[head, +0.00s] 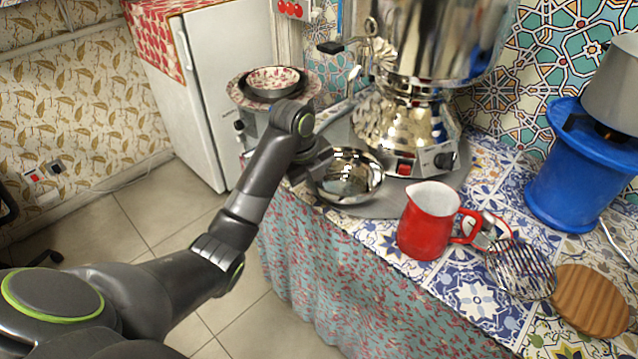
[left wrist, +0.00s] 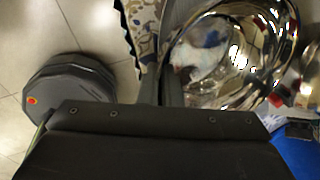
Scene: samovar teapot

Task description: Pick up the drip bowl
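The drip bowl (head: 352,190) is a shiny round metal bowl at the counter's front edge, below the samovar (head: 405,125). It also shows large in the left wrist view (left wrist: 262,88), with its inside towards the camera. My left gripper (head: 317,178) is at the bowl's left rim. In the left wrist view its two dark fingers (left wrist: 160,90) are close together, with the rim running in between them, so it looks shut on the rim. I cannot tell whether the bowl touches the counter. My right gripper is not in view.
A red jug (head: 425,225) stands right of the bowl. A plate with a patterned bowl (head: 273,80) is behind my left gripper. Open floor lies left of the counter.

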